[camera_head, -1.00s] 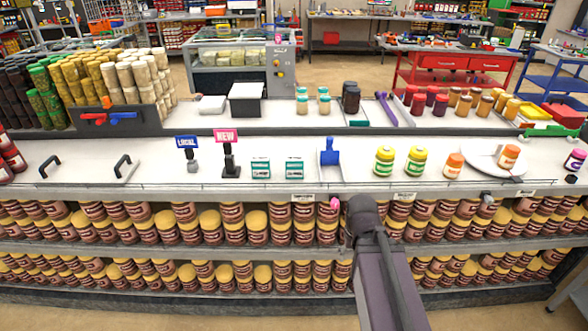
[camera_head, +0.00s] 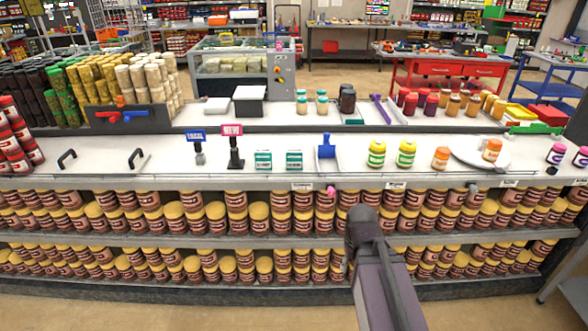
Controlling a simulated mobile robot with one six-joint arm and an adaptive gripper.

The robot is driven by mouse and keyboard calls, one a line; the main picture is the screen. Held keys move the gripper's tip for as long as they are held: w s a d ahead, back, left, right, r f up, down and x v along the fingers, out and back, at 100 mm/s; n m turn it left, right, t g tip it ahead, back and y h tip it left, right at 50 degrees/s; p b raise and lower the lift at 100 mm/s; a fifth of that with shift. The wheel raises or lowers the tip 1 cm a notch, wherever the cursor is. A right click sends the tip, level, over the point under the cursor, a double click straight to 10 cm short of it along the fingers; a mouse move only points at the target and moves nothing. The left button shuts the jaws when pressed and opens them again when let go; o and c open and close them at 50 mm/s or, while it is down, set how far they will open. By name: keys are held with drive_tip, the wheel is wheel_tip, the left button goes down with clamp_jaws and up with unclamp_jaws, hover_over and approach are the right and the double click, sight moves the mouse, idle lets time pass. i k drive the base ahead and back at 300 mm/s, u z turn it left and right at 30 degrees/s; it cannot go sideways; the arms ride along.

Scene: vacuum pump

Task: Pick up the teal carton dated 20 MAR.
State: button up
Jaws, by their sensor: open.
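Two small teal and white cartons stand upright side by side on the white counter, near its front edge. The left carton (camera_head: 263,160) is close to the pink "NEW" sign, and the right carton (camera_head: 294,160) is close to the blue scoop. Their printing is too small to read, so I cannot tell which is dated 20 MAR. Part of my arm reaches up from the bottom of the picture, in front of the shelves, to the right of and below both cartons. My gripper does not show. Nothing touches either carton.
A "NEW" sign (camera_head: 234,150) and a blue sign (camera_head: 197,145) stand left of the cartons. A blue scoop (camera_head: 326,147), yellow jars (camera_head: 376,153) and a white plate (camera_head: 480,155) are to the right. Jar-filled shelves lie below. A raised back ledge holds more jars.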

sight(294, 157)
drive_tip(key=k, duration=0.9)
drive_tip(key=z, duration=0.35)
drive_tip(key=i, duration=2.05)
drive_tip(key=u, duration=0.4)
